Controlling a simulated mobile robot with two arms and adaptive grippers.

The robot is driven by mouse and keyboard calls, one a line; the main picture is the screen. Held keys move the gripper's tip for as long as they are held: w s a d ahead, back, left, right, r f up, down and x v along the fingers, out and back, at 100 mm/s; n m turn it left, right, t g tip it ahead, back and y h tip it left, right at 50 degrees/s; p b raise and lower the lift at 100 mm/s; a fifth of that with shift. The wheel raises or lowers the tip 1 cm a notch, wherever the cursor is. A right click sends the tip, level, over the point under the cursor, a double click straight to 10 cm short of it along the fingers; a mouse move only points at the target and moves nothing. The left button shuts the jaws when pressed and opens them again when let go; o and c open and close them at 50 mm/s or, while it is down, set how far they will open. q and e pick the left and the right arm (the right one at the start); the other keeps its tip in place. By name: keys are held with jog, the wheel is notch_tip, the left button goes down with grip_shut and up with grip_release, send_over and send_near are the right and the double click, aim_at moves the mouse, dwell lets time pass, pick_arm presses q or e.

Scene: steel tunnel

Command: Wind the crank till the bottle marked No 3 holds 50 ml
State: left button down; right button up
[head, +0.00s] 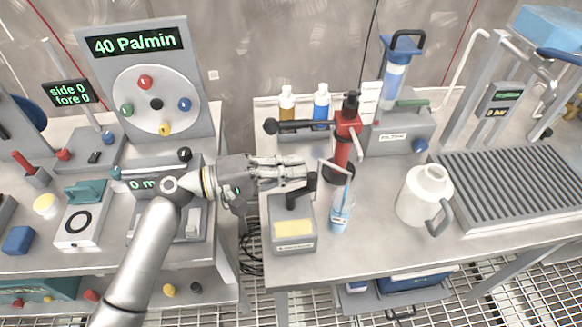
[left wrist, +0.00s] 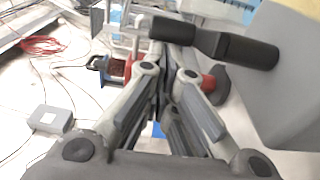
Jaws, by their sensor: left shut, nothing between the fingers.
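A grey box with a yellow front plate (head: 294,230) stands at the front left edge of the right-hand bench. A black crank-like handle (head: 302,189) is on top of it; a dark handle also shows close in the left wrist view (left wrist: 225,45). A small clear bottle with blue liquid (head: 340,218) stands just right of the box, with a thin blue tube or stick in it. Its marking and level are too small to read. My left gripper (head: 303,172) is shut and empty, just above and behind the handle; I cannot tell whether it touches it. My right gripper is not in view.
A red stand with a black lever (head: 345,140) rises behind the bottle. A white jug (head: 424,195) stands to the right, beside a ribbed grey tray (head: 515,185). Brown (head: 287,103) and blue (head: 321,106) bottles stand at the back. A gap separates the two benches.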

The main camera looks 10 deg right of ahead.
pick_arm(q)
jog(key=shift+s+d, duration=0.2)
jog(key=shift+d, duration=0.15)
dwell(0.5)
dwell(0.6)
